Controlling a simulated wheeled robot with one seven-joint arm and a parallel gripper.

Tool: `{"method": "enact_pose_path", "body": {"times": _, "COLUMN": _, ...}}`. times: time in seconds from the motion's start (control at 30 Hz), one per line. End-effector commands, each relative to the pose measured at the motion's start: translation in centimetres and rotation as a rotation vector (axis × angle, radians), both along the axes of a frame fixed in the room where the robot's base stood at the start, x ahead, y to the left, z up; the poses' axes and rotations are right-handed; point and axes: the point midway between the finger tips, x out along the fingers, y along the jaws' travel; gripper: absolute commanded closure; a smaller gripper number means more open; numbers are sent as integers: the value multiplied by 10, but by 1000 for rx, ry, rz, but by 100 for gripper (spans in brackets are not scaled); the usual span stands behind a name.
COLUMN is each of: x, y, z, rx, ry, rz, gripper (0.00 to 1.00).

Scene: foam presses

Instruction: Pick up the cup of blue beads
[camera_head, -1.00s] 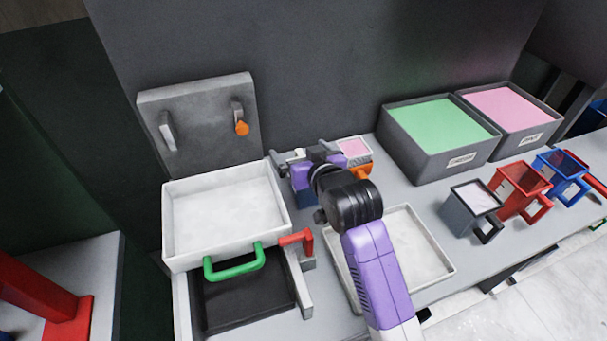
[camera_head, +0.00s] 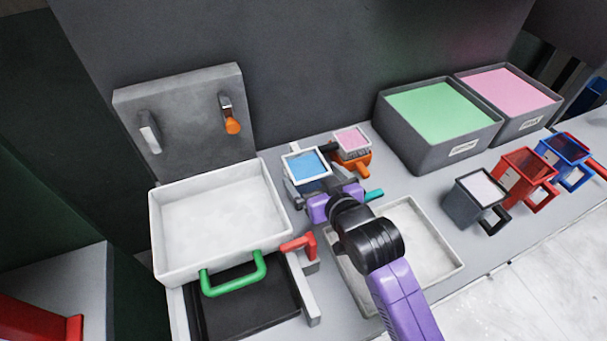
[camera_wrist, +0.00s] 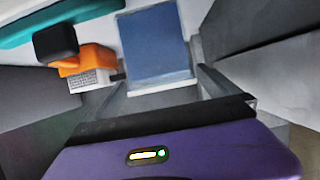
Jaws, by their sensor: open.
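The cup of blue beads (camera_head: 307,168) stands on the counter, its square pale rim and blue fill facing up in the head view. My gripper (camera_head: 318,186) is open close beside it, on its near side. The gripper's body hides the cup's lower part. In the wrist view a blue face with a pale edge (camera_wrist: 155,45) lies ahead between the grey jaws; it looks like this cup. I cannot tell whether the jaws touch it.
An orange cup of pink beads (camera_head: 351,143) stands just behind, to the right. A teal bar (camera_head: 374,195) sticks out beside my gripper. A white open press box (camera_head: 172,268) with a green handle is left. A shallow tray (camera_head: 455,268) lies right; bins and more cups stand beyond.

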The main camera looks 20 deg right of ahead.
Motion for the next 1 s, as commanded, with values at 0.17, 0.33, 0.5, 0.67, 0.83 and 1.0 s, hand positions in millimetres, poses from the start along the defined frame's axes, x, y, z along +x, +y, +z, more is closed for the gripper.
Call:
{"method": "enact_pose_path", "body": {"times": 0.17, "x": 16, "y": 2, "z": -5, "rx": 1, "ry": -1, "rz": 2, "gripper": 0}}
{"method": "enact_pose_path", "body": {"times": 0.33, "x": 37, "y": 2, "z": -13, "rx": 2, "ry": 1, "rz": 1, "gripper": 0}}
{"method": "enact_pose_path", "body": {"times": 0.5, "x": 53, "y": 2, "z": -21, "rx": 1, "ry": -1, "rz": 0, "gripper": 0}}
{"method": "enact_pose_path", "body": {"times": 0.67, "x": 56, "y": 2, "z": -23, "rx": 0, "ry": -1, "rz": 1, "gripper": 0}}
{"method": "enact_pose_path", "body": {"times": 0.83, "x": 55, "y": 2, "z": -23, "rx": 0, "ry": -1, "rz": 1, "gripper": 6}}
{"method": "enact_pose_path", "body": {"times": 1.0, "x": 55, "y": 2, "z": -23, "rx": 0, "ry": -1, "rz": 1, "gripper": 39}}
